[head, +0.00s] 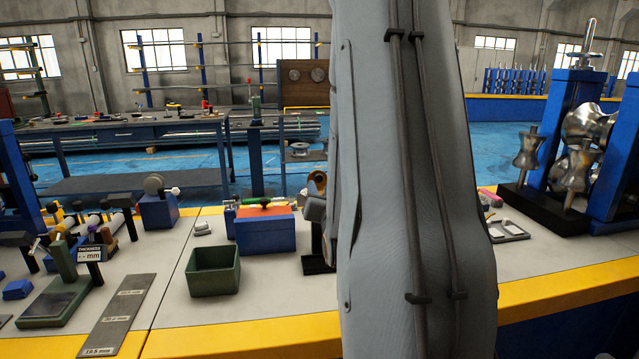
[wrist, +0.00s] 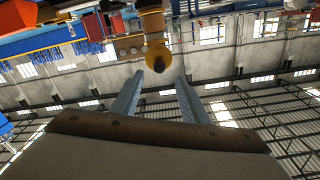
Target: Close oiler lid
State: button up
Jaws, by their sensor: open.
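A brass, rounded body with a dark knob-like tip, which looks like the oiler (wrist: 156,52), shows at the top middle of the wrist view, where the scene appears upside down. I cannot tell its lid apart or how far it stands open. My gripper (wrist: 160,77) is open and empty, with its two grey fingers apart. The brass body shows just beyond the fingertips, between them in the picture, with no clear contact. In the head view a small brass round part (head: 317,179) peeks out left of my arm, which hides most of that area and my gripper.
On the bench left of my arm are a blue box with an orange top (head: 265,233) and an open green bin (head: 213,284). A marked grey strip (head: 117,318) lies further left. Steel rollers on a blue stand (head: 573,165) are at right. Bare bench shows around the bin.

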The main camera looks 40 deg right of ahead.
aim_at(319, 178)
jog(key=p+x, duration=0.1)
jog(key=x, duration=0.6)
jog(key=shift+w+d+r, duration=0.1)
jog(key=shift+w+d, duration=0.2)
grip_shut()
